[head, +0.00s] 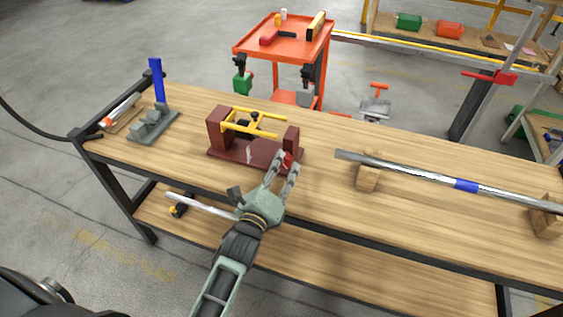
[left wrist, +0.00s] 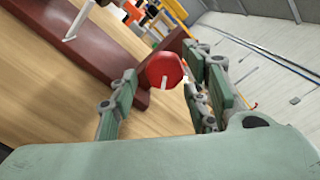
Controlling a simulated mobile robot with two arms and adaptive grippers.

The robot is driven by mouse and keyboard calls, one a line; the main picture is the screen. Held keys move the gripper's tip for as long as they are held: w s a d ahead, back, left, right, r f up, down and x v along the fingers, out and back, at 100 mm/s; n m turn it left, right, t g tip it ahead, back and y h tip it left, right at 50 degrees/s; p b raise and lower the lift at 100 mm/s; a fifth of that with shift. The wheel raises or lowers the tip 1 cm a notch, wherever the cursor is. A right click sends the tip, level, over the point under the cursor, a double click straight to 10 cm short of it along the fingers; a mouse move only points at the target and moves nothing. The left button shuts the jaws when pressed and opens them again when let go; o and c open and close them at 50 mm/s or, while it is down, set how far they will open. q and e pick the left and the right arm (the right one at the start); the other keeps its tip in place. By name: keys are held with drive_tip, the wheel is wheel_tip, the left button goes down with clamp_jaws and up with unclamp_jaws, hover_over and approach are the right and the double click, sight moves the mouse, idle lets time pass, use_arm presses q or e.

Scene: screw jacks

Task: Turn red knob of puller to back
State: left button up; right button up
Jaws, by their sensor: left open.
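The puller (head: 240,150) is a dark red fixture with a yellow frame, standing on the wooden workbench. Its red knob (head: 286,161) is at the front right of the fixture in the head view. In the left wrist view the red knob (left wrist: 165,70) carries a white mark that points downward. My left gripper (head: 284,165) is open, with its fingertips at the knob. In the left wrist view the fingers (left wrist: 160,85) stand on either side of the knob, with a gap visible on the right. My right gripper is not in view.
A grey stand with a blue post (head: 158,80) is at the left of the bench (head: 325,215). A metal bar (head: 420,175) on wooden blocks lies at the right. An orange cart (head: 252,45) stands behind the bench. The bench front near the puller is clear.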

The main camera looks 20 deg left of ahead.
use_arm(q)
drive_tip(key=shift+w, duration=1.25)
drive_tip(key=shift+f, duration=0.1)
drive_tip(key=c, duration=1)
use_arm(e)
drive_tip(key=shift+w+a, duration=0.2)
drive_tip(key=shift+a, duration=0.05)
use_arm(q)
drive_tip(key=shift+n, duration=0.4)
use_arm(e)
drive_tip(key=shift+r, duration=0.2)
